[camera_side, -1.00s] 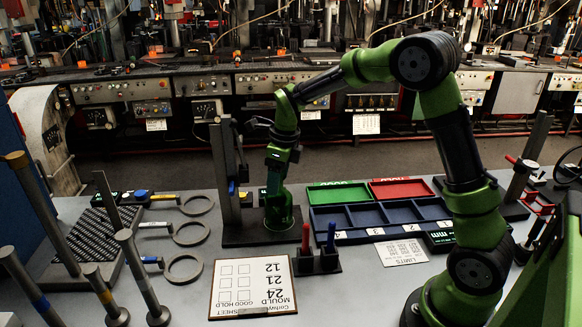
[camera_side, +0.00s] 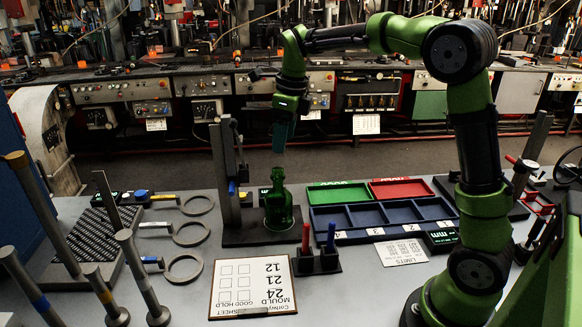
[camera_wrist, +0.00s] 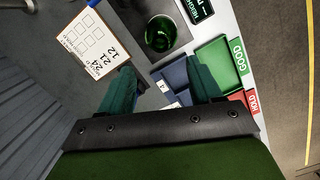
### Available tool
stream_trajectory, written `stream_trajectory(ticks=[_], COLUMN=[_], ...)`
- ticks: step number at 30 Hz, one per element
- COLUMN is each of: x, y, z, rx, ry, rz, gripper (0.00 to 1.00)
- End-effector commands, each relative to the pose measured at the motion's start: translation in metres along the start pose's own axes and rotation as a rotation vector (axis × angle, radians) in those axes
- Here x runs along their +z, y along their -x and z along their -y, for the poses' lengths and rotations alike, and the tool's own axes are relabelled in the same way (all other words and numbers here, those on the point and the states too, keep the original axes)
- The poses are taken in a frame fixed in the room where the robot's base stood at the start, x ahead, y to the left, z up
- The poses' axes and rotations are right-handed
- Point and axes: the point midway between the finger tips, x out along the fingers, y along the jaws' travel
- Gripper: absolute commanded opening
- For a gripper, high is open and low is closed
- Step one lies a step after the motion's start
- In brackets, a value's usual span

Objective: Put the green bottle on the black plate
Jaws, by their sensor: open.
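The green bottle (camera_side: 279,209) stands upright on the black plate (camera_side: 236,238), the base of the upright gauge, in the side view. In the wrist view the bottle (camera_wrist: 160,35) is seen from above on the dark plate (camera_wrist: 183,40). My gripper (camera_side: 279,148) is above the bottle, clear of its neck, pointing down. In the wrist view its two teal fingers (camera_wrist: 158,82) are wide apart with nothing between them.
The gauge column (camera_side: 226,165) rises from the plate just left of the bottle. Red and blue markers in a holder (camera_side: 318,262) stand in front. A blue compartment tray (camera_side: 385,216), a green tray (camera_side: 338,194) and a red tray (camera_side: 402,189) lie to the right.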

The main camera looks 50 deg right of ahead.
Motion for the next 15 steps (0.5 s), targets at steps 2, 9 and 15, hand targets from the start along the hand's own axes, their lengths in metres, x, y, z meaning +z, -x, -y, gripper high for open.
stream_trajectory(ticks=[2, 9, 15], x=[-0.003, -0.039, -0.088], y=[0.008, 0.039, 0.05], z=[-0.004, -0.052, -0.106], rx=[-0.001, -0.06, -0.24], ry=[0.047, 0.664, 1.39], rz=[0.014, 0.145, 0.235], gripper=[0.64, 0.64, 0.64])
